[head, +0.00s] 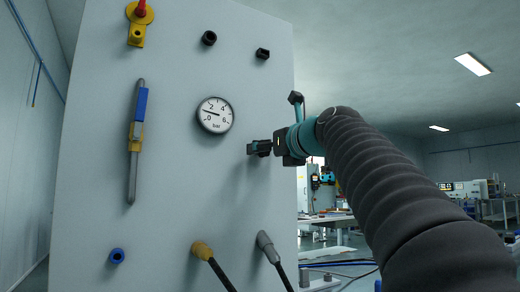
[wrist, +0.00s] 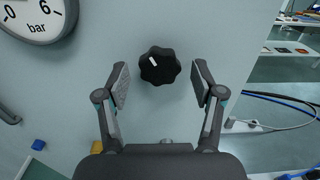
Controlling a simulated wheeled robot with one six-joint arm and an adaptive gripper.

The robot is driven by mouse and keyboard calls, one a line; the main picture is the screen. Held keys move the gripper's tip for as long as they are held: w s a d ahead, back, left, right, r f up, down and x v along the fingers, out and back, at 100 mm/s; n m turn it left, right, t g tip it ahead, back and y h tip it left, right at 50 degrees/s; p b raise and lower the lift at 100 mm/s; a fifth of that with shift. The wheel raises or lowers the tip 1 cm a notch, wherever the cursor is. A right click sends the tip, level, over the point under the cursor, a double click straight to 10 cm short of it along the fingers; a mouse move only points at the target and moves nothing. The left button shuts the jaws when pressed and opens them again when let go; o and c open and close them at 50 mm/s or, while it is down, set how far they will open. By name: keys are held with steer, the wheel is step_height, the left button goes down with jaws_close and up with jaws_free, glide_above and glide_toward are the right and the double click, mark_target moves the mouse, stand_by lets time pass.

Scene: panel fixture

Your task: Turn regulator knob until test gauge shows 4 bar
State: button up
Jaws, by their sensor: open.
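The black lobed regulator knob (wrist: 159,66) with a white pointer mark shows on the panel in the wrist view. Its mark points to the upper left. My gripper (wrist: 160,78) is open, with one finger on each side of the knob and a visible gap on both sides. In the head view my gripper (head: 261,147) is close to the panel and the knob cannot be made out there. The round white test gauge (head: 215,115) is left of my gripper; its needle points between 0 and 2 bar. In the wrist view the gauge (wrist: 38,26) is cut off.
The grey panel (head: 175,180) also carries a valve with a red handle (head: 141,10), a blue lever (head: 141,105), two black fittings above the gauge, a blue fitting (head: 117,256) and two hoses low down. Right of the panel are workbenches and cables.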

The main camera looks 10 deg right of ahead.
steer(key=shift+w+a, duration=0.15)
steer(key=shift+w, duration=0.25)
steer(key=c, duration=1.1)
steer(key=shift+c, duration=0.2)
steer(key=shift+n, duration=0.4)
